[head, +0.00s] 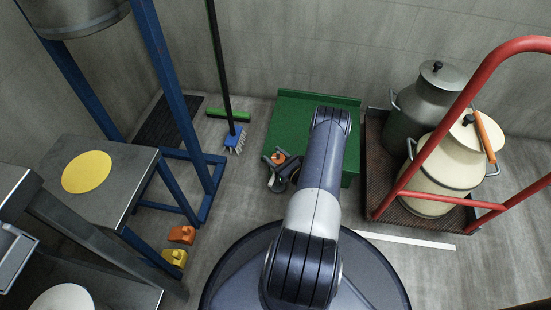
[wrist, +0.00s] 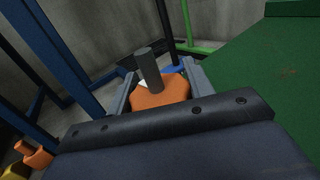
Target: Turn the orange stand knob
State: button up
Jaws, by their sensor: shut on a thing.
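The orange knob (wrist: 160,97) sits between the two fingers of my gripper (wrist: 163,84) in the wrist view, with a short dark grey post (wrist: 149,68) standing up from it. The fingers are shut on its sides. The black gripper body hides its near lower part. In the head view the orange knob (head: 281,157) shows small at my gripper (head: 279,171), left of my arm and at the left edge of the green platform. What it is mounted on is hidden.
A green platform (head: 305,105) lies behind my arm. A blue frame (head: 182,120) stands left, with orange (head: 182,235) and yellow (head: 174,257) pieces by its foot. A broom (head: 222,75) leans at the wall. A red-railed cart (head: 380,200) holds two milk cans at right.

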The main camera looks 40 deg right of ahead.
jog(key=n+g+y+b, duration=0.1)
jog(key=n+y, duration=0.1)
jog(key=y, duration=0.2)
jog(key=shift+a+n, duration=0.1)
jog(key=shift+n, duration=0.3)
jog(key=n+y, duration=0.1)
jog(key=n+g+y, duration=0.1)
jog(key=y, duration=0.2)
jog(key=shift+s+a+n+g+b, duration=0.1)
jog(key=shift+a+n+g+b, duration=0.2)
jog(key=shift+n+g, duration=0.1)
jog(key=n+g+y, duration=0.1)
jog(key=y, duration=0.1)
jog(key=n+g+y, duration=0.2)
jog(key=shift+s+a, duration=0.2)
jog(key=shift+s+a+r+n+g+y, duration=0.1)
jog(key=shift+n+g+y, duration=0.65)
jog(key=shift+g, duration=0.35)
jog(key=shift+s+n+g+y, duration=0.1)
jog(key=shift+n+g+y, duration=0.45)
jog(key=shift+n+g, duration=0.45)
jog(key=shift+g, duration=0.3)
jog(key=o, duration=1)
jog(key=shift+s, duration=0.1)
